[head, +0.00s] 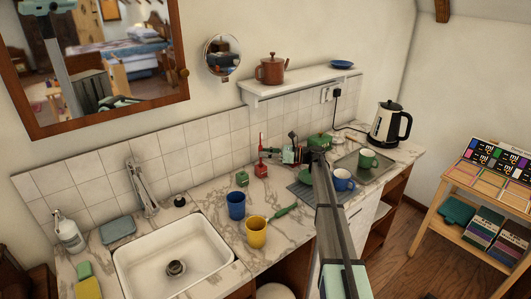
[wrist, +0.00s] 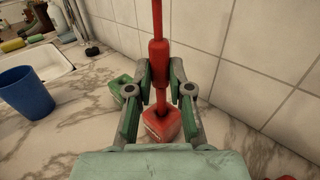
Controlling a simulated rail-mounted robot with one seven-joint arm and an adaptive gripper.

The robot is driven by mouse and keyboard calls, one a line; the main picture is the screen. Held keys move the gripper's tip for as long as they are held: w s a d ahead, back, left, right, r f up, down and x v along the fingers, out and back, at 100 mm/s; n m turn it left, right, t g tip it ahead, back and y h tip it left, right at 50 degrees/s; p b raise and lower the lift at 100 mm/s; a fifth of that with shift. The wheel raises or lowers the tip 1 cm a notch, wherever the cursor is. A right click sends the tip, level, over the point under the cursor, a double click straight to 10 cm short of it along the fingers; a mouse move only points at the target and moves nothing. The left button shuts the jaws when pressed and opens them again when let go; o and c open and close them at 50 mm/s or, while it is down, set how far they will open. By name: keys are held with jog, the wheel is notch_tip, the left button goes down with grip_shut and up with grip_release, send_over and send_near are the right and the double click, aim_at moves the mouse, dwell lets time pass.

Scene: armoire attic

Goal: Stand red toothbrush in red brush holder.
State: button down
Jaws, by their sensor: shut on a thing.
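The red toothbrush (head: 261,143) stands close to upright, and it also shows in the wrist view (wrist: 158,58). My gripper (wrist: 160,88) is shut on it, one finger on each side of the shaft. The red brush holder (wrist: 163,126) stands on the marble counter directly below the fingers, and it shows in the head view (head: 260,169) too. The brush's thin lower shaft meets the holder's top. I cannot tell how deep the lower end sits, as the opening is partly hidden.
A green brush holder (head: 242,177) stands left of the red one. A blue cup (head: 236,205), a yellow cup (head: 256,232) and a green brush (head: 286,211) are nearer the front. The tiled wall (wrist: 265,60) is close on the right in the wrist view.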

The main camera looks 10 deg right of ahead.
aim_at(265, 166)
jog(key=shift+f+b, duration=0.4)
jog(key=shift+f, duration=1.35)
jog(key=c, duration=1)
grip_release()
notch_tip(265, 166, up, 10)
jog(key=shift+d, duration=0.1)
